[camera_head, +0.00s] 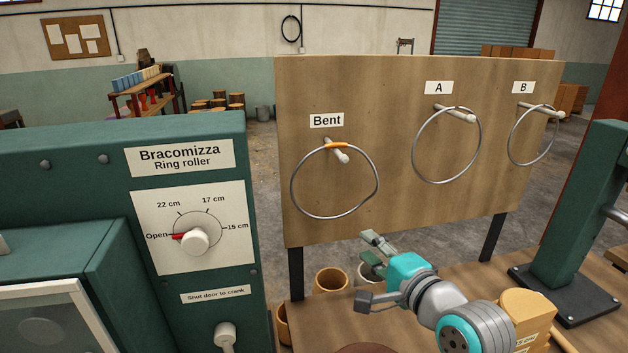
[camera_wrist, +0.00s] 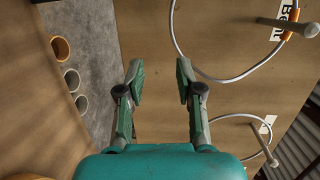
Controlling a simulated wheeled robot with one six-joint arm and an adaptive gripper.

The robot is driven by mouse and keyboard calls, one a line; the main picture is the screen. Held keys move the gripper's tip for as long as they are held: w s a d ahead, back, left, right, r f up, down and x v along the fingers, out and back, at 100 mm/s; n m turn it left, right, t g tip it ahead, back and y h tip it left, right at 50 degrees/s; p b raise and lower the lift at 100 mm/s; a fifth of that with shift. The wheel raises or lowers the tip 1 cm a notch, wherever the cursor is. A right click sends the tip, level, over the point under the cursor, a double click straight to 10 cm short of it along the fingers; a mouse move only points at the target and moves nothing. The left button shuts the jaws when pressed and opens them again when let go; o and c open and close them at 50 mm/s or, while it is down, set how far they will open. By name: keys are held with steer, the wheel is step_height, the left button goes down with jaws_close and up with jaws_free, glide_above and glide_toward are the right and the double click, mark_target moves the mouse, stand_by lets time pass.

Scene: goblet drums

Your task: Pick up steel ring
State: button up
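Three thin steel rings hang on pegs on an upright wooden board. The ring under "Bent" (camera_head: 331,219) looks slightly out of round and has an orange band at its top, by the peg. The ring under "A" (camera_head: 440,184) and the smaller-looking ring under "B" (camera_head: 527,165) look round. My gripper (camera_head: 365,268) is open and empty, in front of the board, below and to the right of the Bent ring. In the wrist view, my gripper (camera_wrist: 159,68) has its fingers spread, with bare board beyond; the Bent ring (camera_wrist: 208,79) curves past the right finger.
The green ring roller (camera_head: 190,130) stands at left, its dial pointing to Open. The wooden board (camera_head: 400,210) stands on dark legs behind my gripper. A green upright stand (camera_head: 583,200) is at right. Round containers (camera_head: 332,280) sit on the floor below the board.

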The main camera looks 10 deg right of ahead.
steer(key=x, duration=0.4)
steer(key=r+x, duration=0.1)
steer(key=x, duration=0.3)
steer(key=a+r+x, duration=0.1)
steer(key=x, duration=0.3)
jaws_close()
